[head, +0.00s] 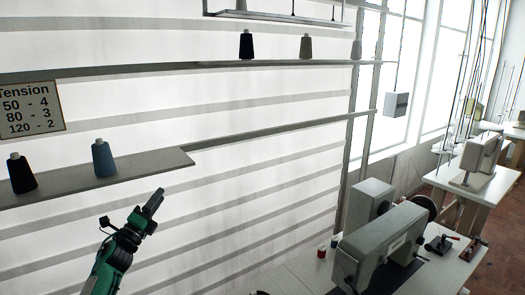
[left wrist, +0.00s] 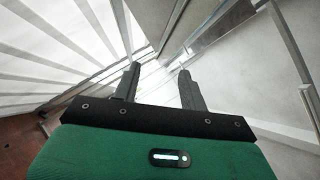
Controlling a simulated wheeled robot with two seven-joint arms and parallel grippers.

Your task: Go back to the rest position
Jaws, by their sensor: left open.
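My left gripper (head: 155,200) is raised in front of the striped wall in the head view, below the shelf with the blue thread cone. In the left wrist view, its two dark fingers (left wrist: 158,80) stand apart with nothing between them, so it is open and empty. It touches nothing that I can see. My right gripper is in neither view.
A shelf (head: 140,167) holds a black cone (head: 20,174) and a blue cone (head: 104,158). A higher shelf holds more cones. A sewing machine (head: 385,240) stands on a white table at the lower right. The space right of the gripper looks clear.

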